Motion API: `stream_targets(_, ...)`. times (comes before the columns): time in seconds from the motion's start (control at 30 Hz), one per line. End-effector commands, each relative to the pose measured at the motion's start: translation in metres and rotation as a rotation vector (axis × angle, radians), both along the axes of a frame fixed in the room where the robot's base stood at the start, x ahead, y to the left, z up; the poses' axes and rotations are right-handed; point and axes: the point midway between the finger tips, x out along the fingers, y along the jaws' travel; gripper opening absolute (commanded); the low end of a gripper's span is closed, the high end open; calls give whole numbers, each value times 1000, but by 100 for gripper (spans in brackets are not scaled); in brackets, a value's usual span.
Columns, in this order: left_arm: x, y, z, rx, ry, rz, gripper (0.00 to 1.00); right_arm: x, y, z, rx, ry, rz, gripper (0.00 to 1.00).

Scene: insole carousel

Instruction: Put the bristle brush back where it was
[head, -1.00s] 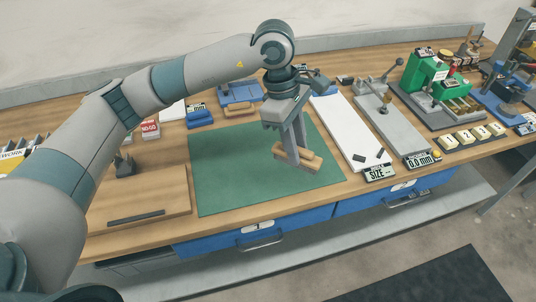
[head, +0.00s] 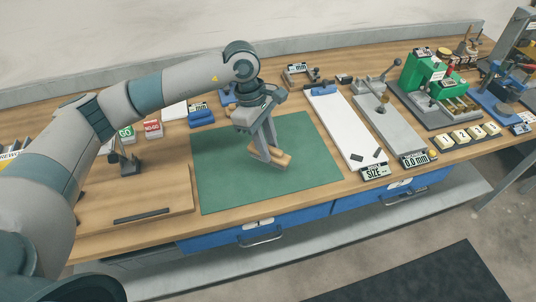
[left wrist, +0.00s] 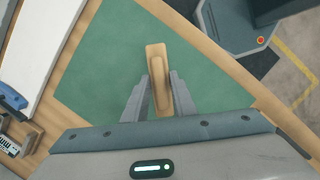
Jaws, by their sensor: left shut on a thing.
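The bristle brush shows as a wooden block (head: 280,157) in the head view; its bristles are not visible. My left gripper (head: 268,157) is shut on it and holds it over the green mat (head: 225,180). In the left wrist view the brush (left wrist: 157,62) lies lengthwise between the two fingers of my left gripper (left wrist: 160,98), one finger on each side. I cannot tell how high it is above the mat. My right gripper is not in view.
A wooden board (head: 165,205) with a dark strip lies left of the mat. A white board (head: 345,135) with a blue clamp lies to the right, then a grey lever fixture (head: 393,128) and a green device (head: 425,75). Much of the mat is clear.

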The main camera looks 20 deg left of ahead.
Motion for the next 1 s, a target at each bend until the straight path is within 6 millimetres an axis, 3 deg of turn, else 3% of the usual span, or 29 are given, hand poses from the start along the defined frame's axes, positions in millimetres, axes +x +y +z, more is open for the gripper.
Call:
stream_targets(0.4,-1,0,-37,-1,2,-1,0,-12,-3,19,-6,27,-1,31)
stream_targets(0.87,0,0,-44,-1,0,0,0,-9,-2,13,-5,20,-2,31)
stream_targets(0.9,0,0,-42,0,0,0,31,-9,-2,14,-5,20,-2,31)
stream_targets(0.97,0,0,-42,0,0,0,43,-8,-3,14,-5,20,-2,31)
stream_targets(1.0,0,0,-42,0,0,0,43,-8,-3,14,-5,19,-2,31)
